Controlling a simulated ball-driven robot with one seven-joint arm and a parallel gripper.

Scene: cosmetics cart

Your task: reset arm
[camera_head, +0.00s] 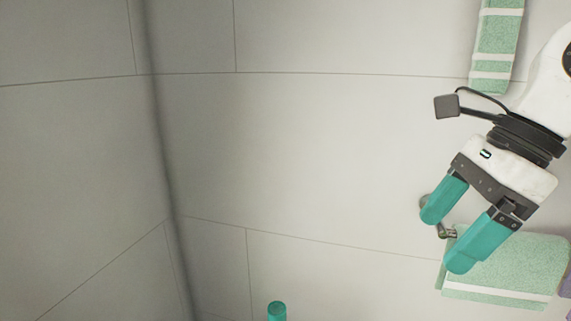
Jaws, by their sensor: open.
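My gripper (447,240) is at the right of the head camera view, pointing down and to the left. Its two teal fingers are apart, with nothing held between them. The white wrist and a small grey camera block sit above the fingers. The rest of my arm runs out of the right edge.
A green and white towel (500,285) shows behind and below the fingers, by a small metal fixture (446,231). Another green striped towel (497,45) hangs at the top right. A teal object (277,312) shows at the bottom edge. Tiled walls (300,140) fill the clear left and middle.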

